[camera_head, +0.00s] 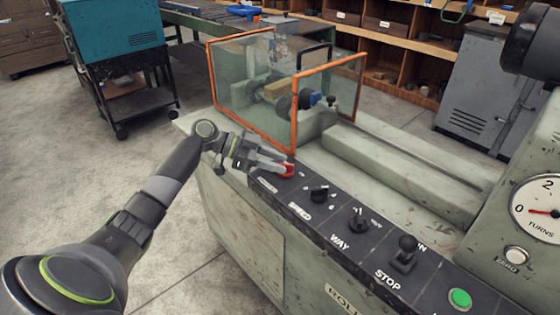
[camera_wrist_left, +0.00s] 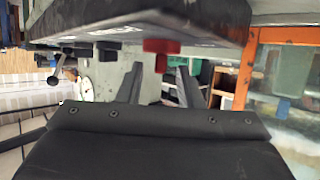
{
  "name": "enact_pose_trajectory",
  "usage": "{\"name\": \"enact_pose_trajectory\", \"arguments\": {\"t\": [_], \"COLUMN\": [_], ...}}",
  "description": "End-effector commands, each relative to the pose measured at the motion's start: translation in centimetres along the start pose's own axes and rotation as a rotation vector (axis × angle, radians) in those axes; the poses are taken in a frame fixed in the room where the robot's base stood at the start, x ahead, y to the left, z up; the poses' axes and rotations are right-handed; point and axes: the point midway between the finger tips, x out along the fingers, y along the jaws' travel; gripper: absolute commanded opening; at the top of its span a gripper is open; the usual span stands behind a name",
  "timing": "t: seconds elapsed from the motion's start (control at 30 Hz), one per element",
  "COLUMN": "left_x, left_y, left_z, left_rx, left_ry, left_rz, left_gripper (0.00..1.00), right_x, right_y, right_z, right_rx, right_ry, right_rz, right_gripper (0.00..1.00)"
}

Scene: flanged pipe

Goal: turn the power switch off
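The power switch, a small red knob (camera_head: 288,170), sits at the far left end of the black control panel (camera_head: 341,223). My left gripper (camera_head: 280,166) is at the knob, with its fingertips pointing right towards it. In the left wrist view the red switch (camera_wrist_left: 162,46) shows between the tips of the two spread fingers (camera_wrist_left: 160,68). The fingers look open, and I cannot tell whether either one touches the knob. The label by the switch is partly hidden by the gripper. My right gripper is not in view.
A clear guard with orange edges (camera_head: 294,112) stands just behind the left gripper. Black knobs (camera_head: 319,193), a ball lever (camera_head: 406,248) and a green button (camera_head: 460,298) follow along the panel. A dial (camera_head: 540,209) is at right.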

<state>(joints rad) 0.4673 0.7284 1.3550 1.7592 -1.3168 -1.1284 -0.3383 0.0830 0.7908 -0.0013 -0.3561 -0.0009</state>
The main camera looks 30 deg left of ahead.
Motion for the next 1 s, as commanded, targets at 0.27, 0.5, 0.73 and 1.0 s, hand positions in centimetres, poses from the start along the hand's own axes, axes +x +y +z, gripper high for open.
{"name": "enact_pose_trajectory", "arguments": {"t": [0.27, 0.5, 0.73, 1.0], "left_x": [1.36, 1.35, 1.33, 1.29], "left_y": [-0.01, -0.01, -0.01, 0.03], "left_z": [-0.06, -0.03, -0.01, -0.03], "left_rx": [0.001, 0.000, 0.000, -0.005], "left_ry": [0.000, 0.000, 0.000, 0.000], "left_rz": [-0.001, -0.001, 0.000, -0.011], "left_gripper": [0.33, 0.28, 0.00, 0.00], "right_x": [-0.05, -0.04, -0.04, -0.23], "right_y": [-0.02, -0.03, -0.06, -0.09], "right_z": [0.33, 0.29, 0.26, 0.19], "right_rx": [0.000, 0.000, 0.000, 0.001], "right_ry": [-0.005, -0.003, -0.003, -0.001], "right_rz": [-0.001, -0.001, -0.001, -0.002], "right_gripper": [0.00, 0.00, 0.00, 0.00]}}
